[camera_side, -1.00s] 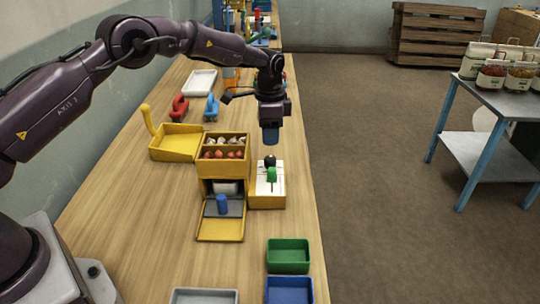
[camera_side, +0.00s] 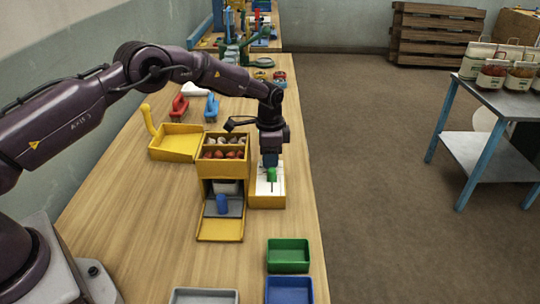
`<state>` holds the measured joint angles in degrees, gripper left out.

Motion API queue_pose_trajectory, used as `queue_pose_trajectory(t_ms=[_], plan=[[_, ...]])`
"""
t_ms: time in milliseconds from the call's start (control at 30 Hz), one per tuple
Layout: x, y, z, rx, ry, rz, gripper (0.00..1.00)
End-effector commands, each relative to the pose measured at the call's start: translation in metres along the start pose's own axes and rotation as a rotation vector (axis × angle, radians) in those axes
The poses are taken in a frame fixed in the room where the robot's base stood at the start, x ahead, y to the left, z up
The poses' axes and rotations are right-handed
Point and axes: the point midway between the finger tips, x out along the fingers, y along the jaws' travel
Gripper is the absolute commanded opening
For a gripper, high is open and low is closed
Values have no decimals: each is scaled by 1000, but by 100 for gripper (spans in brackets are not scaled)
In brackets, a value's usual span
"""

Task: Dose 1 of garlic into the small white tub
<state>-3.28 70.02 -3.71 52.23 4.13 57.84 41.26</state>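A yellow two-part bin (camera_side: 222,167) holds whitish bulbs, likely the garlic (camera_side: 224,139), in its back part and red pieces in its front part. Under it, in the open lower bay, sits a small pale tub-like thing (camera_side: 226,187), partly shaded. My gripper (camera_side: 271,164) points down over a yellow box with a white top, right of the bin. It is at a green piece (camera_side: 271,174) and hides the black knob there. Whether its fingers are open or shut on the knob does not show.
A yellow tray (camera_side: 180,143) lies behind left, with red (camera_side: 179,107) and blue (camera_side: 212,107) clamp-like items beyond. Green (camera_side: 288,256) and blue (camera_side: 289,291) bins stand in front.

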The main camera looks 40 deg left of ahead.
Motion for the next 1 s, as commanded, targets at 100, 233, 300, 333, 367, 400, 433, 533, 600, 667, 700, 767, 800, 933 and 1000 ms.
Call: queue_pose_trajectory(t_ms=[100, 233, 300, 333, 367, 400, 433, 533, 600, 667, 700, 767, 800, 933, 1000], plan=[[0, 0, 0, 21, 0, 0, 10], [0, 0, 0, 141, 1, 2, 10], [-1, 0, 0, 223, 1, 2, 10], [-1, 0, 0, 256, 1, 2, 10], [-1, 0, 0, 286, 0, 2, 10], [-1, 0, 0, 321, 0, 1, 10], [-1, 0, 0, 343, 0, 2, 10], [-1, 0, 0, 385, 0, 2, 10], [-1, 0, 0, 393, 0, 1, 10], [-1, 0, 0, 393, 0, 1, 10], [-1, 0, 0, 392, -1, 1, 10], [-1, 0, 0, 391, -1, 1, 10], [-1, 0, 0, 391, -1, 1, 10], [-1, 0, 0, 390, 0, 1, 44], [-1, 0, 0, 390, 0, 1, 44]])
